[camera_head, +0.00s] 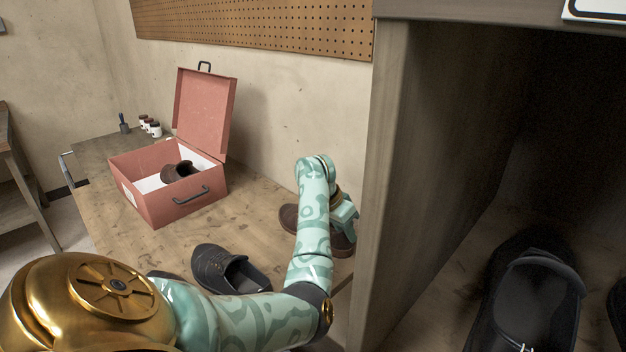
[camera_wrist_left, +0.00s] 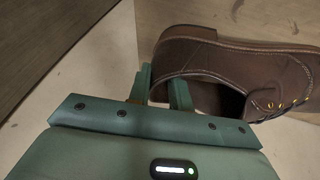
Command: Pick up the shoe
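My left gripper (camera_head: 345,212) is at the shoe, pointing down. In the left wrist view its fingers (camera_wrist_left: 161,86) are apart at the heel collar. One finger appears outside the heel and the other over the shoe's opening. I cannot tell whether they touch it. My right gripper is not in view.
A black shoe (camera_head: 228,270) lies on the table's near edge. An open red box (camera_head: 165,207) holds another brown shoe (camera_head: 181,171). Small jars (camera_head: 150,126) stand at the back. The wooden shelf wall (camera_head: 415,170) is close on the right, with a black shoe (camera_head: 530,300) inside.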

